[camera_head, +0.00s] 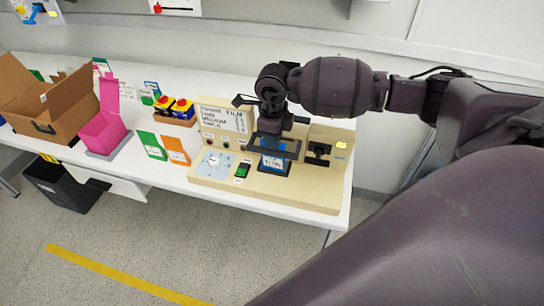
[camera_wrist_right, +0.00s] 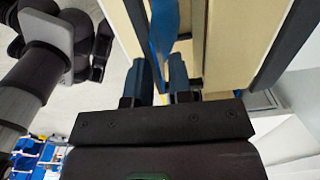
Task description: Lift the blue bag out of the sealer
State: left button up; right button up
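The blue bag (camera_head: 273,162) stands in the slot of the beige sealer (camera_head: 300,197), behind a dark frame, in the head view. Its upper part is hidden by the frame and my right gripper. My right gripper (camera_head: 273,125) is over the sealer, pointing down at the bag. In the right wrist view, the bag (camera_wrist_right: 164,30) shows as a narrow blue strip near the fingertips. The two fingers of my right gripper (camera_wrist_right: 161,75) are apart with a visible gap; I cannot tell whether either touches the bag. My left gripper is not in the head view.
The sealer has a dial (camera_head: 213,161), a green switch (camera_head: 243,170) and a dark lever block (camera_head: 318,152).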

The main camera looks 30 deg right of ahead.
grip_shut()
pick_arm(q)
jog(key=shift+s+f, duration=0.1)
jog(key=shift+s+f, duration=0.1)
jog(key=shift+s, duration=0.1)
